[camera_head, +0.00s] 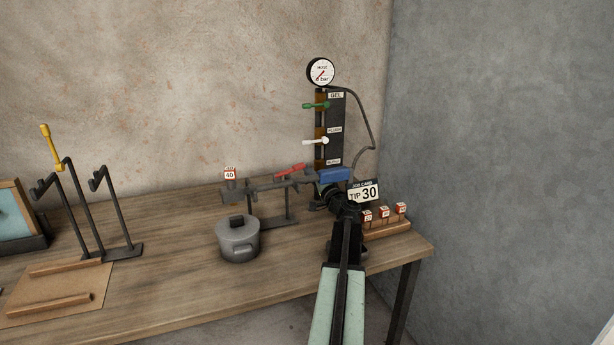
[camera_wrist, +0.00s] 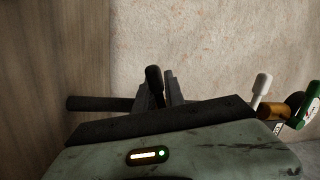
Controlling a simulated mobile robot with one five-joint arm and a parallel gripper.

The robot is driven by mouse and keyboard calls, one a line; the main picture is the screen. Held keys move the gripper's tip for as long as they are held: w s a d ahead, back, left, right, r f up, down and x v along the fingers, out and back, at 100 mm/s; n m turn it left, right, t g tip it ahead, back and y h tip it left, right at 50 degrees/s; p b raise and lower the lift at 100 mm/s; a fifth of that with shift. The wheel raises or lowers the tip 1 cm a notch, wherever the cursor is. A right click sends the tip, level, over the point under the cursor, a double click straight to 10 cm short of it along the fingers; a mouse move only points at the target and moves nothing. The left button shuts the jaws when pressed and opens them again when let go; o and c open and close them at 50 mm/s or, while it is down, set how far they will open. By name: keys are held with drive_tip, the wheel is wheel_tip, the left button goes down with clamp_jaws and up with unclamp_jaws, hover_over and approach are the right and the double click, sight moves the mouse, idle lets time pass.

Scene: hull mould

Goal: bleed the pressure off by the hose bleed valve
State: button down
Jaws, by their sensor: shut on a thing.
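The dark valve panel (camera_head: 334,130) stands at the back of the bench. It carries a green lever (camera_head: 316,105), a white lever (camera_head: 316,141) and a lower label (camera_head: 334,161) too small to read surely. A round gauge (camera_head: 320,72) tops it, its needle pointing down-left. My gripper (camera_wrist: 165,90) is at the panel's foot, shut on a dark round-ended lever (camera_wrist: 154,80), which shows between the fingers. In the head view, my arm hides this lever. The white lever also shows in the wrist view (camera_wrist: 262,90), right of my gripper, apart from it.
A blue block (camera_head: 333,174) and a "TIP 30" card (camera_head: 364,193) are close by my gripper. A lidded pot (camera_head: 238,240) stands left. Small tagged tips (camera_head: 384,213) sit right. A hose (camera_head: 371,125) loops beside the panel.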

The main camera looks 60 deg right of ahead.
drive_tip(key=m, duration=0.1)
drive_tip(key=r+m, duration=0.1)
drive_tip(key=m, duration=0.1)
drive_tip(key=m+h, duration=0.1)
drive_tip(key=shift+r+m, duration=0.25)
drive_tip(key=shift+m, duration=0.15)
drive_tip(key=c, duration=1.4)
unclamp_jaws()
drive_tip(key=shift+h, duration=0.3)
